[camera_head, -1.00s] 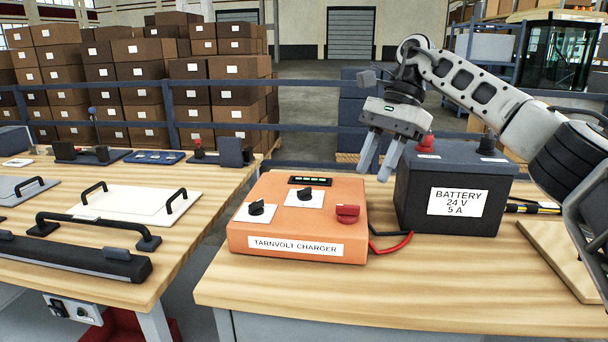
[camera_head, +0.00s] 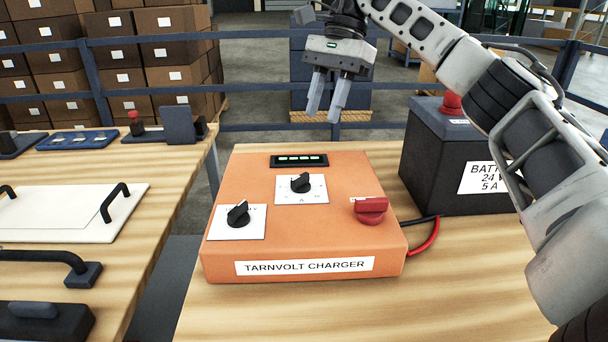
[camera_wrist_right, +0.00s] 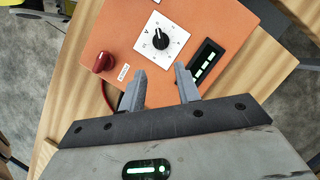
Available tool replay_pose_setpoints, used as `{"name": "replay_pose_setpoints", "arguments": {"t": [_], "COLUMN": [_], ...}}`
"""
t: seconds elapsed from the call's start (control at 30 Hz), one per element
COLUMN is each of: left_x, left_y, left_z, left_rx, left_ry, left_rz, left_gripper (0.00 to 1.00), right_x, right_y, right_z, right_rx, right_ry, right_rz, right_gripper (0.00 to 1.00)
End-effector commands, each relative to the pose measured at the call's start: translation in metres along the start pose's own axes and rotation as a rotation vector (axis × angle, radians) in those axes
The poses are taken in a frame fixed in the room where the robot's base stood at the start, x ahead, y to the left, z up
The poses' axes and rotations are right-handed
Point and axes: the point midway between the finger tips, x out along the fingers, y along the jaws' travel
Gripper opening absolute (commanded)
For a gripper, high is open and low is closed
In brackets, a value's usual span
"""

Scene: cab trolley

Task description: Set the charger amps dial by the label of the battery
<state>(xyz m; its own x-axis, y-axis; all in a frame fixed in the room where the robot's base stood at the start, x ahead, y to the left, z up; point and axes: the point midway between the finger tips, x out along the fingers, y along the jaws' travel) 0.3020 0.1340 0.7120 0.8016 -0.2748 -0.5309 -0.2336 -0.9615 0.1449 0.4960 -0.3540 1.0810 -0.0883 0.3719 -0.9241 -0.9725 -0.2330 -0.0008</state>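The orange charger (camera_head: 325,230) stands on the wooden bench, labelled TARNVOLT CHARGER. Its top has two black dials on white plates: a left dial (camera_head: 238,214) and, behind it, the amps dial (camera_head: 300,183), whose plate bears an A. The amps dial also shows in the right wrist view (camera_wrist_right: 160,40). A red knob (camera_head: 371,210) is at the right. The black battery (camera_head: 430,160) behind right has a partly covered label reading 24 V, 5 A. My right gripper (camera_head: 324,112) is open and empty, above and behind the charger, apart from the dials. My left gripper is out of view.
A display with green bars (camera_head: 299,161) is at the charger's back edge. Red and black cables (camera_head: 424,240) run beside the battery. The left bench (camera_head: 165,190) holds a white panel with handles. A blue rail and stacked boxes stand behind.

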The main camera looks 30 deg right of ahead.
Motion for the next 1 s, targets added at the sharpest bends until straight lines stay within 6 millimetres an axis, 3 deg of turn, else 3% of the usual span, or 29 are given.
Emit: {"name": "replay_pose_setpoints", "arguments": {"t": [0.03,0.2,0.5,0.7,0.97,1.0], "left_x": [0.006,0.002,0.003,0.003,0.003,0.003], "left_y": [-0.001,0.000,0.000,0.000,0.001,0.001], "left_z": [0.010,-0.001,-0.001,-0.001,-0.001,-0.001], "left_rx": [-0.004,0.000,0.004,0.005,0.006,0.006], "left_ry": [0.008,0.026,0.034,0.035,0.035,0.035], "left_rz": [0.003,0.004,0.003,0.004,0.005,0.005], "left_gripper": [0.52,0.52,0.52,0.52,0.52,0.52], "right_x": [0.021,0.052,0.101,0.113,0.114,0.114], "right_y": [0.000,0.001,0.000,0.000,0.000,0.000], "right_z": [-0.004,-0.001,0.000,0.000,0.000,0.000], "right_rx": [-0.002,0.000,0.000,0.001,0.001,0.001], "right_ry": [0.000,0.002,0.001,0.000,0.000,0.000], "right_rz": [0.002,0.003,0.000,0.000,-0.001,-0.001], "right_gripper": [0.33,0.33,0.33,0.33,0.33,0.24]}}
